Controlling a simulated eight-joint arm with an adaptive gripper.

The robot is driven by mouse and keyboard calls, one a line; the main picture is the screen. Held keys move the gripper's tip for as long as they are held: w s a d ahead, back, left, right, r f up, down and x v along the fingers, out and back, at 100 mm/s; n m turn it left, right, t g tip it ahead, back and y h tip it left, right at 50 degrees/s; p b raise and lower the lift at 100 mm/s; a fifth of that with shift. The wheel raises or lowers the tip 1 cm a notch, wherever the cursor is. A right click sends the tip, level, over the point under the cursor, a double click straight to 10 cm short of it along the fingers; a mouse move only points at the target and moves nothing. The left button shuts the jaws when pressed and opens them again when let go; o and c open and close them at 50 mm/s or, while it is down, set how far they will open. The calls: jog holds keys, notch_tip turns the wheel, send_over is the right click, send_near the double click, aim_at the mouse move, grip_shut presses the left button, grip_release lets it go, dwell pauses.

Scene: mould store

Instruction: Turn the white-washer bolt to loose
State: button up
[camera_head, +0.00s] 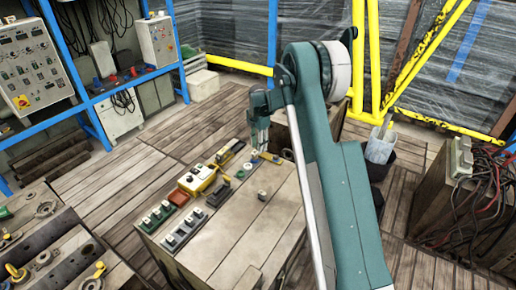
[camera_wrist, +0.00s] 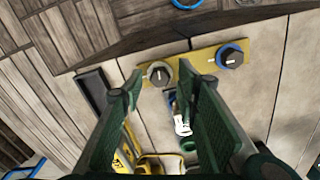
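In the wrist view, a yellow plate (camera_wrist: 199,60) carries two dark-headed bolts. The left one is the white-washer bolt (camera_wrist: 158,72), with a pale ring around its head; the right one has a blue washer (camera_wrist: 231,56). My gripper (camera_wrist: 160,80) is open, with one green-padded finger on each side of the white-washer bolt as seen from the wrist. I cannot tell whether either finger touches it. In the head view my gripper (camera_head: 259,147) points down over the far end of the wooden bench, and the yellow plate (camera_head: 273,158) is partly hidden there.
The bench top (camera_head: 240,235) also holds a yellow box (camera_head: 196,180), a green switch block (camera_head: 157,216) and a grey switch block (camera_head: 184,230). In the wrist view a white toggle (camera_wrist: 182,124) lies between the fingers, and a dark block (camera_wrist: 92,88) is left of them.

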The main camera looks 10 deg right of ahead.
notch_tip(320, 180, up, 11)
jog(key=shift+f, duration=0.2)
dwell(0.3)
jog(key=shift+s+r, duration=0.1)
jog(key=s+r+m+t, duration=0.2)
jog(key=s+r+m, duration=0.4)
jog(key=s+r, duration=0.65)
jog(key=s+r+m+t, duration=0.1)
jog(key=s+r+m, duration=0.4)
jog(key=s+r, duration=0.75)
jog(key=s+f+m+t, duration=0.2)
jog(key=s+m, duration=0.4)
jog(key=s, duration=1.1)
jog(key=s+f+m+t, duration=0.2)
jog(key=s+f+m, duration=0.3)
jog(key=s, duration=1.2)
jog(key=shift+a+m, duration=0.15)
jog(key=shift+m, duration=0.75)
